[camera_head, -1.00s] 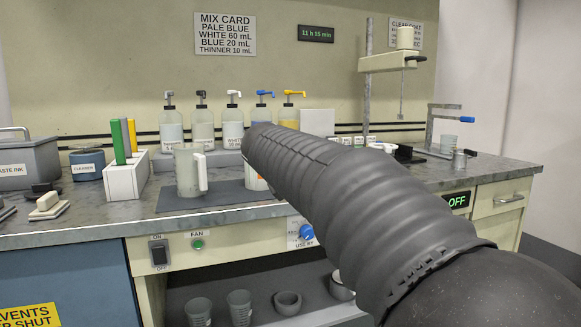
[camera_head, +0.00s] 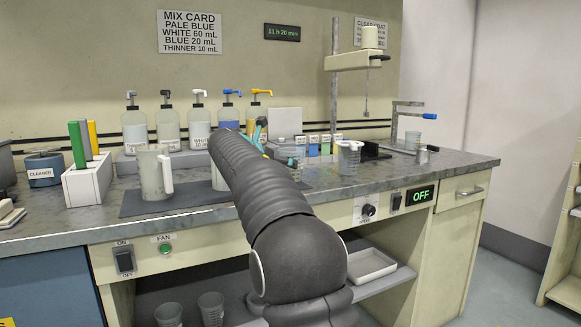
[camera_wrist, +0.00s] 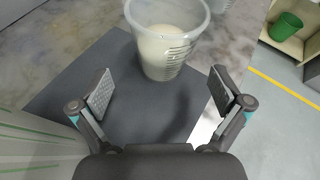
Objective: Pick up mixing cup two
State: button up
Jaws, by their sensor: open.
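My gripper (camera_wrist: 162,95) is open and empty in the wrist view, its two pads wide apart. A translucent, ridged cup (camera_wrist: 160,50) with white contents stands upright on a dark mat just beyond the fingertips, apart from them. No number is readable on it. In the head view my arm hides most of a pale vessel (camera_head: 218,180) on the mat; I cannot tell if it is the same cup. Teal parts of my gripper (camera_head: 260,131) show past the arm. Two grey cups (camera_head: 168,314) (camera_head: 211,308) stand on the lower shelf.
A handled jug (camera_head: 153,176) stands on the mat (camera_head: 130,204). Pump bottles (camera_head: 200,128) line the back.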

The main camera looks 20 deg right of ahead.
jog(key=shift+s+x, duration=0.1)
jog(key=shift+x, duration=1.6)
jog(key=shift+s+x, duration=0.15)
jog(key=shift+x, duration=1.55)
jog(key=shift+d+r, duration=0.1)
jog(key=shift+d, duration=0.05)
jog(key=c, duration=1.2)
jog(key=shift+c, duration=0.3)
jog(key=shift+r+p, duration=0.55)
jog(key=shift+r, duration=1.1)
jog(key=s+d+r, duration=0.3)
jog(key=s+r, duration=0.4)
jog(key=s, duration=0.4)
jog(key=shift+d+r, duration=0.35)
